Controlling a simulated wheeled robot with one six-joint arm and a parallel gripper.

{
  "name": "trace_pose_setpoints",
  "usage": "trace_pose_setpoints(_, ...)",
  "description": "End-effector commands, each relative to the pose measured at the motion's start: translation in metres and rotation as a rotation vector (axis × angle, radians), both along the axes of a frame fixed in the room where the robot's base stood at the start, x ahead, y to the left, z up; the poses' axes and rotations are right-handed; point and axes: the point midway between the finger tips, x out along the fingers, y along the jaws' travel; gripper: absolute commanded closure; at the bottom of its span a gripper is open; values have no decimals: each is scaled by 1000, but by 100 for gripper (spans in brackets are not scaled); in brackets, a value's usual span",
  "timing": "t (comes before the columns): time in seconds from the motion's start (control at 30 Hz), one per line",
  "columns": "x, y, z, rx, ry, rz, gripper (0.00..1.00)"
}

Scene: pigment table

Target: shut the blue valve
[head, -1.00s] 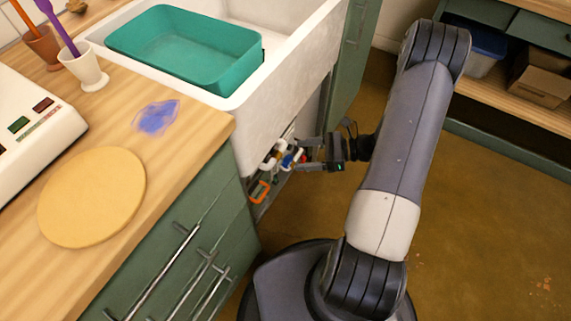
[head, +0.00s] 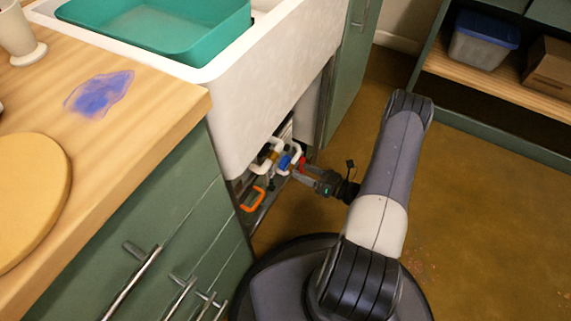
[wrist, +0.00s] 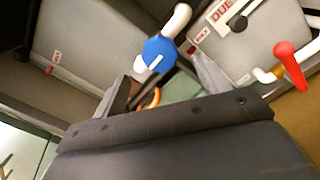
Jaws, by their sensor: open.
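The blue valve (head: 285,162) is a small blue knob on white pipework in the open space under the sink. The wrist view shows it close up as a blue, many-sided knob (wrist: 160,51) with a white part across its face, beside a white pipe (wrist: 179,19). My gripper (head: 301,174) reaches in from the right and is just short of the blue valve. In the wrist view my gripper (wrist: 160,84) is open and empty. The knob lies beyond and between its two fingers, and contact cannot be made out.
A red handle (wrist: 288,62) on a brass and white fitting is right of the blue valve. An orange loop (head: 252,200) sits low at left. The white sink (head: 270,90) overhangs the pipes, with green cabinets (head: 165,225) beside it. Floor at right is clear.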

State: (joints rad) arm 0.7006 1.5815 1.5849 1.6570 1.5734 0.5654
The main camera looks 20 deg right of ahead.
Motion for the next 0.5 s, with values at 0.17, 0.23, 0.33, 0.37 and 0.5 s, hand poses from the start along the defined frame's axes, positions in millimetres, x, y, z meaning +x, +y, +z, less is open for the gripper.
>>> trace_pose_setpoints(0.17,22,23,-2,-1,0,6,28)
trace_pose_setpoints(0.23,29,31,-2,-3,-2,6,28)
trace_pose_setpoints(0.33,39,40,-2,-2,-1,5,28)
trace_pose_setpoints(0.37,41,43,-2,-2,-1,5,28)
trace_pose_setpoints(0.5,49,50,-1,-2,0,3,28)
